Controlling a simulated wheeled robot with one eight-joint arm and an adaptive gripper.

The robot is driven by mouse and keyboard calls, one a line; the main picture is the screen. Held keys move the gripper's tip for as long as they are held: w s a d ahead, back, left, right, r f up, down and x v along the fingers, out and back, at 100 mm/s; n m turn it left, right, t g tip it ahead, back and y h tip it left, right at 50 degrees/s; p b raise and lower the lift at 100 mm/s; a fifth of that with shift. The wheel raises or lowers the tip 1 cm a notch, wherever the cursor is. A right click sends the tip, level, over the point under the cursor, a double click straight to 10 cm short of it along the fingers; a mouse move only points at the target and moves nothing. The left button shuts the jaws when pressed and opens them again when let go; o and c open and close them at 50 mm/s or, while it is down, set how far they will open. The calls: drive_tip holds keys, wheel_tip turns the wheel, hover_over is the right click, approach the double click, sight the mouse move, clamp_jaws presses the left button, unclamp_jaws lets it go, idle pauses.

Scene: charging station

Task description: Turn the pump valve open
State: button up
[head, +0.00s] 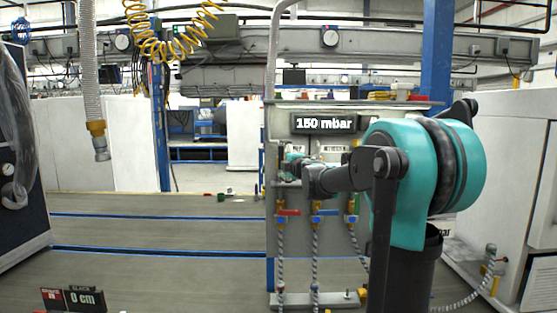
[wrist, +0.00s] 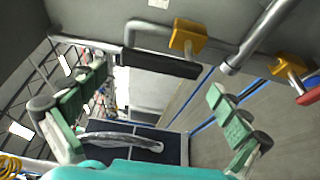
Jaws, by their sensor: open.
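A valve with a yellow body (wrist: 188,38) and a long black lever (wrist: 160,63) shows at the upper middle of the wrist view. No label shows on it, so I cannot tell for sure that it is the pump valve. My gripper (wrist: 155,86) is open, with one green-padded finger on each side of the picture. The lever lies between and slightly beyond the fingertips, with no clear contact. In the head view my gripper (head: 293,161) is at the upper left of the valve panel (head: 283,117), and my arm hides part of the panel.
A red-handled valve (head: 288,212) and a blue-handled valve (head: 326,212) sit below my gripper, with hoses hanging down. Another yellow valve body (wrist: 289,66) is at the wrist view's right. A display (head: 324,123) reads 150 mbar. The grey floor (head: 160,275) at left is mostly clear.

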drive_tip(key=v, duration=0.8)
drive_tip(key=shift+s, duration=0.3)
drive_tip(key=shift+d, duration=0.25)
drive_tip(key=s+d+f+m+g+h, duration=0.2)
drive_tip(key=s+d+f+m+h, duration=0.1)
drive_tip(key=s+d+f+m, duration=0.3)
drive_tip(key=s+d+f+m+g+h, duration=0.1)
drive_tip(key=s+d+f+m+h, duration=0.3)
drive_tip(key=f, duration=0.4)
drive_tip(key=s+d+f+m+g+h, duration=0.2)
drive_tip(key=s+d+f+m+h, duration=0.15)
drive_tip(key=f+m, duration=0.35)
drive_tip(key=s+a+f+m+g+y, duration=0.2)
drive_tip(key=s+a+f+g, duration=0.2)
drive_tip(key=s+f, duration=0.7)
drive_tip(key=s+a+f+m+g+y, duration=0.2)
drive_tip(key=s+a+f+g+y, duration=0.1)
drive_tip(key=s+f, duration=0.7)
drive_tip(key=shift+s+a+f+m+g, duration=0.35)
drive_tip(key=shift+s+a+g, duration=0.25)
drive_tip(key=shift+s, duration=0.55)
